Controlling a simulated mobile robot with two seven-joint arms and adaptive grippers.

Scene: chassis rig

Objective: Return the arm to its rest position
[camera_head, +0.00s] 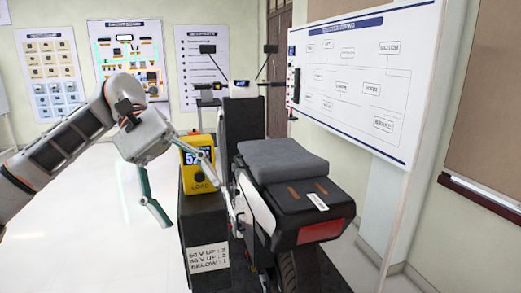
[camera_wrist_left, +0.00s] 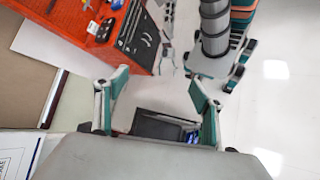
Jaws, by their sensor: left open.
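My left arm comes in from the left in the head view. Its gripper (camera_head: 190,205) is open with its green-grey fingers spread, in front of the yellow load meter (camera_head: 197,163) and the dark stand below it. I see nothing held between the fingers. In the left wrist view the same gripper (camera_wrist_left: 158,88) shows its two fingers apart, with a dark box with a small lit screen (camera_wrist_left: 160,127) beyond and between them.
A motorcycle (camera_head: 285,160) with a grey seat stands just right of the gripper. The stand (camera_head: 205,225) bears a printed label. A whiteboard (camera_head: 355,80) is at right. In the wrist view an orange-red surface (camera_wrist_left: 75,20) holds small items. Floor at left is clear.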

